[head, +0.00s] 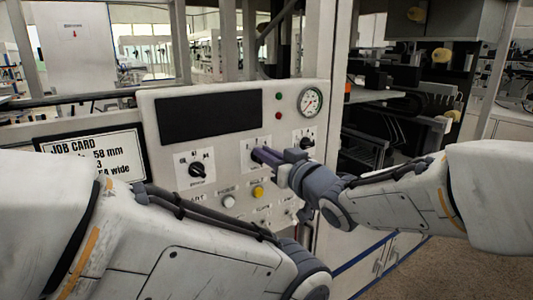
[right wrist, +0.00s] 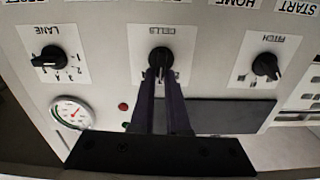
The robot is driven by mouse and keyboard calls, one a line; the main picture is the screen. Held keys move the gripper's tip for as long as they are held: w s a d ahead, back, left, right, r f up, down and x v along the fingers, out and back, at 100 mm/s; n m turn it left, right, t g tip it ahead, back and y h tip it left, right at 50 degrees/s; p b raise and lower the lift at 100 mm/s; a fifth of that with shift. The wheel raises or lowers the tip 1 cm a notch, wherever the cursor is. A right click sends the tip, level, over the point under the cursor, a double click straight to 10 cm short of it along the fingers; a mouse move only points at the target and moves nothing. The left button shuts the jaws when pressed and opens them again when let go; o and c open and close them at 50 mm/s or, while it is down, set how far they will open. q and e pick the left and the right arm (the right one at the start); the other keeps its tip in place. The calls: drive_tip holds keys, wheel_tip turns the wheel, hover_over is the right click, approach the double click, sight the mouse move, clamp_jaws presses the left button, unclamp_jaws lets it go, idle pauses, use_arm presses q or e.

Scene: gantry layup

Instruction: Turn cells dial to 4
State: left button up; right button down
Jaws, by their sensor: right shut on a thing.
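The cells dial is a black knob on a white plate marked CELLS, in the middle of a row of three dials on the grey control panel (head: 225,218). In the right wrist view, which shows the labels upside down, the cells dial (right wrist: 161,59) sits between my fingertips. My right gripper (head: 262,155) is shut on it; its dark purple fingers reach straight to the panel. In the head view the fingers hide the knob, and its setting cannot be read. My left arm crosses the lower left of the head view; its gripper is out of view.
The pitch dial (head: 195,169) is left of the cells dial, the lane dial (head: 306,142) right. Below are a white button (head: 228,201) and a yellow button (head: 258,192). Above are a dark screen (head: 208,116) and a gauge (head: 310,101). A job card (head: 98,161) stands at left.

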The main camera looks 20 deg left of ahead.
drive_tip(key=shift+w+d+f+m+p, duration=0.15)
drive_tip(key=shift+m+p, duration=0.4)
drive_tip(key=shift+m, duration=0.85)
drive_tip(key=shift+w+d+m+p, duration=0.1)
drive_tip(key=shift+m+p, duration=0.5)
drive_tip(key=shift+m, duration=0.8)
drive_tip(key=shift+w+d+f+m+p, duration=0.15)
drive_tip(key=shift+m+p, duration=0.4)
drive_tip(key=shift+m, duration=0.85)
drive_tip(key=c, duration=0.9)
unclamp_jaws()
drive_tip(key=b+v, duration=0.2)
drive_tip(key=v, duration=0.8)
drive_tip(key=shift+s+d, duration=0.2)
